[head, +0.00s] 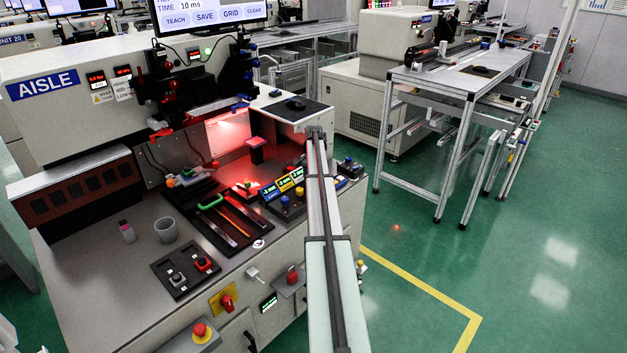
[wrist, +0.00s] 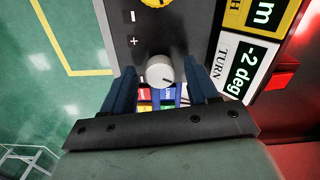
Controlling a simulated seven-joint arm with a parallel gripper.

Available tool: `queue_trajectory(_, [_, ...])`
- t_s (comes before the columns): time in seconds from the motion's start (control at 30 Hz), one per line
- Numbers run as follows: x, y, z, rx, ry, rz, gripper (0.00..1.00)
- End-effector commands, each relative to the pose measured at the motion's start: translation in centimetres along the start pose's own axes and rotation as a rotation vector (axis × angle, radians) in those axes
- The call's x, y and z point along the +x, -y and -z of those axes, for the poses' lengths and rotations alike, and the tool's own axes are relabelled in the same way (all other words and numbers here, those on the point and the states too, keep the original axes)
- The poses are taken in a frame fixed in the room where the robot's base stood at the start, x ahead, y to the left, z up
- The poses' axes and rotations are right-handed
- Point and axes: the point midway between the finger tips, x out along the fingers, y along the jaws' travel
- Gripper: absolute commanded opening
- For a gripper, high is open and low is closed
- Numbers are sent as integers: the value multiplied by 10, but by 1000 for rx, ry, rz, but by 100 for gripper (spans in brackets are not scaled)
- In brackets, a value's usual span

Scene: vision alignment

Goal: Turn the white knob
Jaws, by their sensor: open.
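The white knob (wrist: 160,71) shows in the wrist view on a dark panel, a round cap with a small dark mark near its edge. My gripper (wrist: 158,66) is open, with one blue finger to each side of the knob and gaps visible between them. I cannot tell how far above the panel the fingertips are. A display (wrist: 240,72) labelled TURN reads "-2 deg" to the right of the knob. In the head view my arm reaches to the machine's right side; the gripper and the white knob cannot be made out there.
A yellow knob (wrist: 158,2) sits beyond the white one. Plus and minus marks are beside it. In the head view, a row of displays (head: 283,184), a green handle (head: 210,202) and a grey cup (head: 166,229) stand on the worktop. Green floor lies to the right.

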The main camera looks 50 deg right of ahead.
Motion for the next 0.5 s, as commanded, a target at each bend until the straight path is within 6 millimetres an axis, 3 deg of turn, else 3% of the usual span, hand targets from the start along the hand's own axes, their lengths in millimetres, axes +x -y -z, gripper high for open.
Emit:
queue_trajectory(0.07, [0, 0, 0, 0, 0, 0, 56])
queue_trajectory(0.5, [0, 0, 0, 0, 0, 0, 14])
